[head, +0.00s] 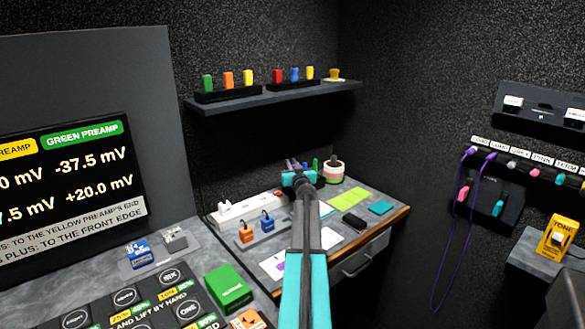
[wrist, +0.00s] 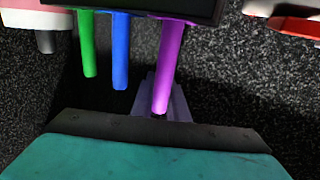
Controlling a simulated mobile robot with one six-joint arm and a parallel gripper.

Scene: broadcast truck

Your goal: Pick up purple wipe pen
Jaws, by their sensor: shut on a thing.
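The purple wipe pen (wrist: 168,62) is in the wrist view, one end at the edge of a dark holder (wrist: 215,8) and the other between my fingers. My gripper (wrist: 163,105) is shut on that end of the pen; one finger hides most of the other. A blue pen (wrist: 121,50) and a green pen (wrist: 87,45) stick out of the same holder, parallel and apart from my gripper. In the head view my gripper (head: 298,178) is at the back of the desk and hides most of the holder. I cannot tell whether the purple pen is still seated.
A striped tape roll or cup (head: 333,172) stands right of my gripper. A white power strip (head: 245,209) and orange and blue blocks lie left. Sticky notes (head: 348,198) and a black eraser-like block (head: 354,221) lie on the desk (head: 388,222). A shelf (head: 285,98) hangs above.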

